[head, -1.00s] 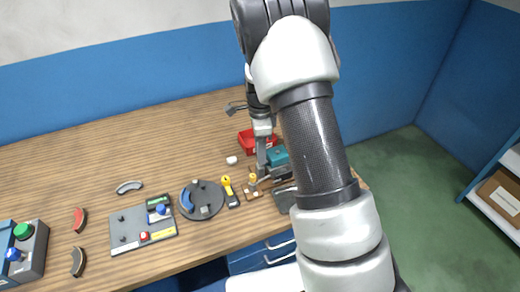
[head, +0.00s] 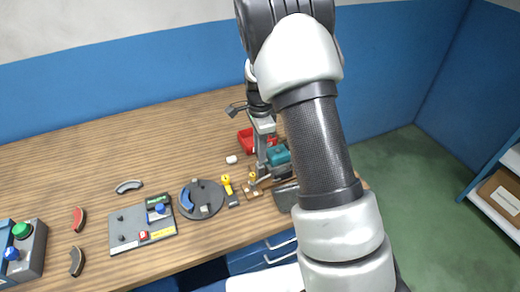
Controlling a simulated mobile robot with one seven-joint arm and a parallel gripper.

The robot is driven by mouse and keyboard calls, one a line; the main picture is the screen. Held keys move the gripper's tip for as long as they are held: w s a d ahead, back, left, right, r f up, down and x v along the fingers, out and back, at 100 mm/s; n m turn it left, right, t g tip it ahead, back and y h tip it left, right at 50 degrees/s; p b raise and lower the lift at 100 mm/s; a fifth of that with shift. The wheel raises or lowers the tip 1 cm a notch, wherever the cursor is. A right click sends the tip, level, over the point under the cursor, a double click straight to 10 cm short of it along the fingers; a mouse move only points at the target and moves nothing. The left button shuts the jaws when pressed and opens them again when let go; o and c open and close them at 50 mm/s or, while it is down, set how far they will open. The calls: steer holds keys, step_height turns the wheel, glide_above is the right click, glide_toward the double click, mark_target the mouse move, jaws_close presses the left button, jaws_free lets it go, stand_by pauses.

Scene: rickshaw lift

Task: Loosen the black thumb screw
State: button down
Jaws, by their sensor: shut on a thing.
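My gripper (head: 262,175) points down at a small fixture by the teal vise-like device (head: 278,155) near the table's front edge. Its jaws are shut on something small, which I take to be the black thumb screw. The screw itself is too small and too covered by the fingers to make out. A wooden block with a yellow-topped piece (head: 252,177) sits just left of the fingers. My arm covers the area to the right of the device.
To the left on the wooden table (head: 80,160) are a yellow-handled tool (head: 228,187), a dark round plate (head: 203,199), and a grey panel (head: 142,228). The back left of the table is clear.

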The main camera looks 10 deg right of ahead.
steer(key=n+b, duration=0.1)
steer(key=n, duration=0.3)
steer(key=shift+n, duration=0.3)
steer(key=n+b, duration=0.1)
steer(key=n, duration=0.2)
steer(key=shift+n, duration=0.3)
steer(key=n+b, duration=0.1)
steer(key=n, duration=0.3)
steer(key=shift+n, duration=1.8)
steer(key=c, duration=1.6)
jaws_free()
step_height(320, 180, up, 18)
steer(key=shift+f, duration=0.25)
